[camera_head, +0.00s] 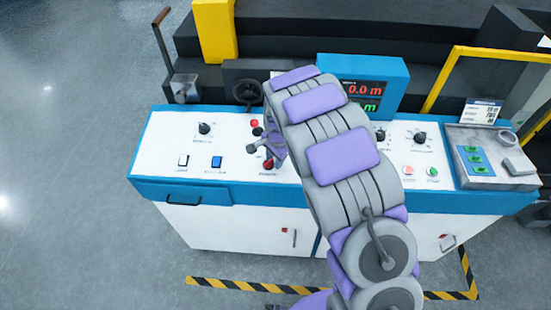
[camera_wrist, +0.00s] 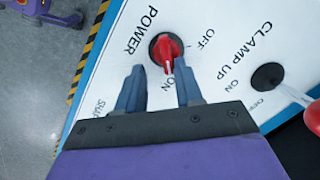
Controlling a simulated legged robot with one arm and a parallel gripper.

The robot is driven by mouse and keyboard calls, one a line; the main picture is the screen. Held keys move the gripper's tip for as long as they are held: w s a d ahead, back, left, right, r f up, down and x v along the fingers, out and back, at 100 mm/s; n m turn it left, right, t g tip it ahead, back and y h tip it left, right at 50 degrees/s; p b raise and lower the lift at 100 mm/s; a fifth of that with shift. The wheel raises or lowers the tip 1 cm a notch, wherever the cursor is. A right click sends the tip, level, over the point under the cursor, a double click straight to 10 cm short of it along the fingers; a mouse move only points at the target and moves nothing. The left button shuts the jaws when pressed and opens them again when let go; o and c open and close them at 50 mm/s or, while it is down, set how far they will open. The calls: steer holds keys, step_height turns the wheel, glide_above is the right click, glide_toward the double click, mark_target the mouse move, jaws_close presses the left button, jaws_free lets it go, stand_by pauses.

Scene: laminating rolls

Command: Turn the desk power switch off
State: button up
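The power switch (camera_wrist: 166,50) is a red rotary knob on a black base, on the white desk panel, with POWER, OFF and ON printed around it. Its pale pointer line runs toward the ON label in the wrist view. In the head view the red switch (camera_head: 268,164) sits at the panel's front edge, partly beside my gripper. My gripper (camera_wrist: 158,82) is open, with its two fingers apart just short of the knob in the wrist view. The knob lies between and beyond the fingertips. I cannot tell whether either finger touches it.
A black clamp lever base (camera_wrist: 268,76) labelled CLAMP UP stands right of the switch, with a red lever end (camera_wrist: 313,118) near my gripper. Other knobs (camera_head: 204,128) and a blue button (camera_head: 216,162) are on the panel. A blue display (camera_head: 363,85) stands behind my arm.

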steer(key=a, duration=0.3)
steer(key=shift+s+f, duration=0.25)
steer(key=shift+s, duration=0.05)
steer(key=shift+c, duration=0.2)
steer(key=shift+a, duration=0.3)
steer(key=shift+c, duration=1.6)
steer(key=shift+w+d+r, duration=0.15)
steer(key=shift+w+d, duration=0.05)
steer(key=shift+d, duration=0.8)
jaws_close()
steer(key=shift+a, duration=0.15)
